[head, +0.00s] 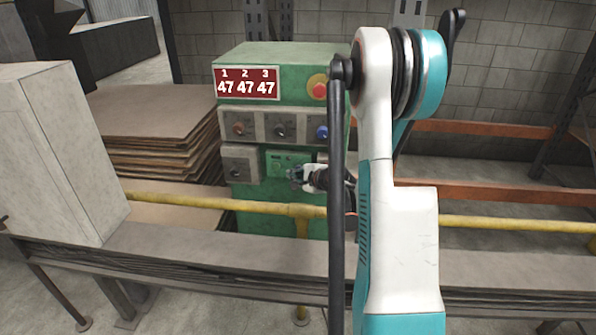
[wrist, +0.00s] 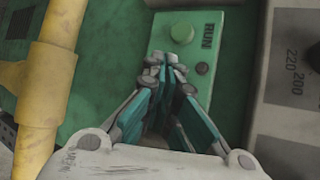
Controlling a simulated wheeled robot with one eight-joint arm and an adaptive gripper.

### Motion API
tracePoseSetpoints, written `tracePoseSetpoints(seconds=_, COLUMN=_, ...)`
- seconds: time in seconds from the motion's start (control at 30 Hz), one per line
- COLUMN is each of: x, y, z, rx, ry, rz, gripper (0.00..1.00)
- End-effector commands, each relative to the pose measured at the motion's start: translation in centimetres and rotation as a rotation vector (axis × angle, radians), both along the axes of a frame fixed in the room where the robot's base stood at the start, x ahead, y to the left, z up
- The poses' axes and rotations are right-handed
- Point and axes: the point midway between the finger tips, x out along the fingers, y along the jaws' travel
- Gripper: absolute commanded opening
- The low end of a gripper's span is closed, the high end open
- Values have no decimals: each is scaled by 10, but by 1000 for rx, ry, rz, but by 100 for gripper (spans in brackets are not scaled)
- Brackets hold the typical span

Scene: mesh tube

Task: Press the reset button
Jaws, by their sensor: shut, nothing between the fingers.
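A green machine box (head: 300,54) stands beyond a yellow rail. A small light-green button panel (head: 288,157) is on its lower front; it also shows in the wrist view (wrist: 226,36). In the wrist view a round green button (wrist: 182,33) sits beside the word RUN, with a small dark button (wrist: 202,68) below the word. No button reads as reset; fingers hide part of the panel. My gripper (head: 296,176) is shut and empty in front of the panel's lower part. In the wrist view its fingertips (wrist: 166,64) lie just below the green button; contact cannot be told.
The yellow rail (head: 180,200) crosses before the machine. A red emergency-type button (head: 319,86) is at its upper right, near a red 47 47 47 display (head: 247,83). Grey boxes with knobs (head: 280,128) sit below. A grey box (head: 62,150) stands left.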

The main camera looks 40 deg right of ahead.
Motion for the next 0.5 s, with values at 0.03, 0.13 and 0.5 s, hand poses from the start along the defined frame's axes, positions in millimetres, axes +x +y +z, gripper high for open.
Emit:
tracePoseSetpoints(seconds=0.03, x=-3, y=4, z=0, rx=0, ry=0, rz=1, gripper=0)
tracePoseSetpoints(seconds=0.13, x=-9, y=11, z=0, rx=0, ry=0, rz=1, gripper=0)
tracePoseSetpoints(seconds=0.5, x=-31, y=36, z=0, rx=0, ry=0, rz=1, gripper=0)
